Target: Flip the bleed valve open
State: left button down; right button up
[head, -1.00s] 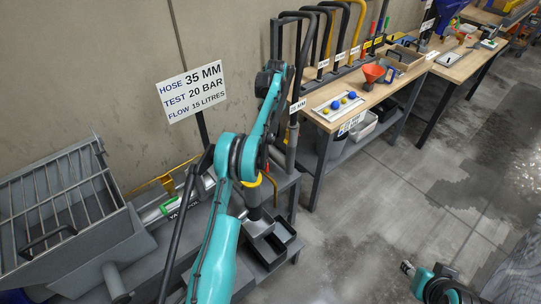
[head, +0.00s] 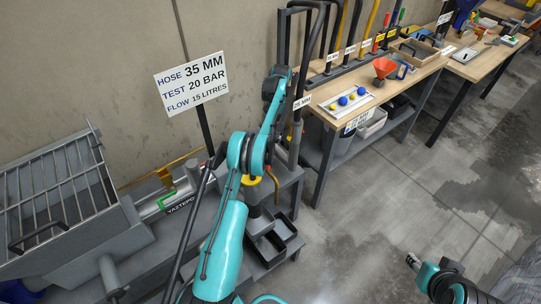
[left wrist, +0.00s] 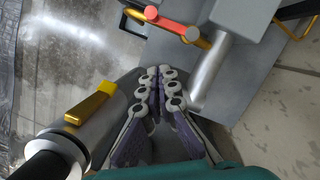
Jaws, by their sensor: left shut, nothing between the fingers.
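My left gripper (left wrist: 157,95) is in the left wrist view, its fingers together with nothing between them. A red-topped lever (left wrist: 160,18) with a metallic yellow underside lies above the fingertips, apart from them, beside a silver pipe (left wrist: 208,70). A short yellow lever (left wrist: 92,105) sits on a grey cylinder left of the fingers. I cannot tell for certain which lever is the bleed valve's. In the head view my left arm hides much of the work spot, and I cannot pick out the left fingers. My right gripper (head: 412,262) is at the lower right, away from the bench, too small to read.
A grated grey hopper (head: 70,210) stands at the left. A sign (head: 190,85) reads hose 35 MM, test 20 BAR. Dark open trays (head: 270,240) sit below my left arm. The floor at right is clear.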

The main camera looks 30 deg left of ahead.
pick_arm(q)
jog(key=s+d+f+b, duration=0.1)
jog(key=s+f+b, duration=0.2)
jog(key=s+f, duration=0.2)
jog(key=x, duration=0.2)
jog(key=shift+s+f+b, duration=0.15)
jog(key=shift+f+b, duration=0.15)
jog(key=shift+b, duration=0.1)
